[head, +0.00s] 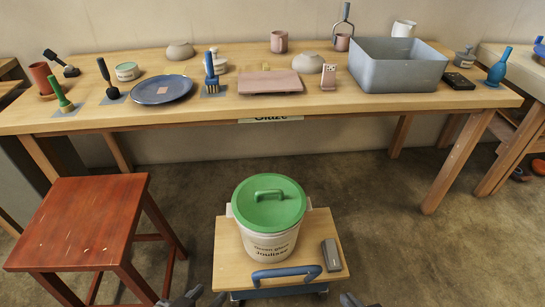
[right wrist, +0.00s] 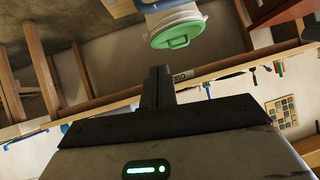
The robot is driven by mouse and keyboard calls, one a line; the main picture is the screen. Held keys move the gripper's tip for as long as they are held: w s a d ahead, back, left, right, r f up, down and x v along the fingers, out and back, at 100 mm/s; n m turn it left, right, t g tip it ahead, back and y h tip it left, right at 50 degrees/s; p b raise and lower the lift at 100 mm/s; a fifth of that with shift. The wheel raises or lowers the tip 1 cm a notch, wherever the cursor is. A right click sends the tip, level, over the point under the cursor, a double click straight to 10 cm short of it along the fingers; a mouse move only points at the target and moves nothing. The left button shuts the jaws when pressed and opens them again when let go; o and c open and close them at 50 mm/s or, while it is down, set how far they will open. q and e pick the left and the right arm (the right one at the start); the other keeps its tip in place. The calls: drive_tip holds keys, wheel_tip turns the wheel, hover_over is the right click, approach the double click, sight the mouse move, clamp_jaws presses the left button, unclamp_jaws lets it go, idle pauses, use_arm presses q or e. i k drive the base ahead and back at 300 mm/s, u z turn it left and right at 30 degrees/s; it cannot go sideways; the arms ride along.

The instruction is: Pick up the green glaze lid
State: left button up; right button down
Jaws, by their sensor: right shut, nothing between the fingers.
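The green glaze lid (head: 269,203) is round with a raised bar handle and sits on a white labelled bucket (head: 268,243). The bucket stands on a small wooden-topped cart (head: 228,262). In the right wrist view the lid (right wrist: 180,36) shows beyond my right gripper (right wrist: 158,72), which is shut and empty, apart from the lid. In the head view only a small part of my right gripper (head: 352,300) shows at the bottom edge. My left gripper (head: 200,298) also shows only in part there, left of the cart; its opening is unclear.
A blue handle (head: 286,273) and a grey device (head: 331,255) are at the cart's front and right. A red stool (head: 80,222) stands left. A long workbench (head: 320,106) behind holds a blue plate, a grey bin (head: 398,72), brushes and pots. Floor right of the cart is clear.

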sight(267, 203)
drive_tip(key=u, duration=0.85)
drive_tip(key=i, duration=0.55)
drive_tip(key=z, duration=0.1)
